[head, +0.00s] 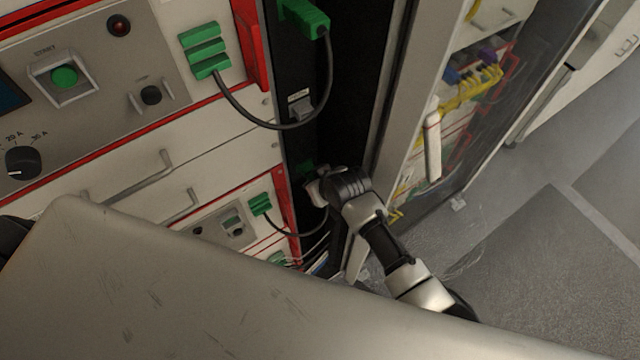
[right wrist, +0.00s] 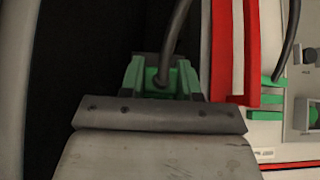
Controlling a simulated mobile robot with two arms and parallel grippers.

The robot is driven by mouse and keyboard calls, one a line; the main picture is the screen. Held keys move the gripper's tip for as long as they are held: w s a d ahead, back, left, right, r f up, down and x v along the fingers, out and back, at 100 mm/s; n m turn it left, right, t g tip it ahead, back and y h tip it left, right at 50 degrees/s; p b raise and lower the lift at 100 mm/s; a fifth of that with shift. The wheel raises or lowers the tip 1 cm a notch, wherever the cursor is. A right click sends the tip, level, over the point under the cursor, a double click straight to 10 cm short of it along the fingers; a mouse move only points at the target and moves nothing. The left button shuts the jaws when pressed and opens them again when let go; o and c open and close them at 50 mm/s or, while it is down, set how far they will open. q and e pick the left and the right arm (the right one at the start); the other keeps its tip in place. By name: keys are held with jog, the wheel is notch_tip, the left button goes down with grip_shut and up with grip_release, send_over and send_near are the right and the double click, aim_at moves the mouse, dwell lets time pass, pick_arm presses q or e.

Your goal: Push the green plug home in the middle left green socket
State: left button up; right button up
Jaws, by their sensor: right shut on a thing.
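My right gripper (head: 318,190) is at the black vertical strip, right of the lower cabinet front. It is shut on the green plug (right wrist: 160,82), which shows beyond the grey finger plate in the right wrist view. A dark cable rises from the plug. The gripper hides how deep the plug sits. My left gripper is not in view.
An upper green plug (head: 304,16) sits on the strip, its cable looping to a green connector (head: 204,50) on the cabinet. A grey connector (head: 300,108) is between them. A lower green connector (head: 260,204) has a cable toward the gripper. An open door frame (head: 400,90) stands close right.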

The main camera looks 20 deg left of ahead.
jog(key=shift+w+a, duration=0.15)
jog(key=shift+a, duration=0.05)
jog(key=o, duration=0.8)
jog(key=b+v, duration=0.1)
jog(key=v, duration=1)
jog(key=shift+d+f, duration=0.1)
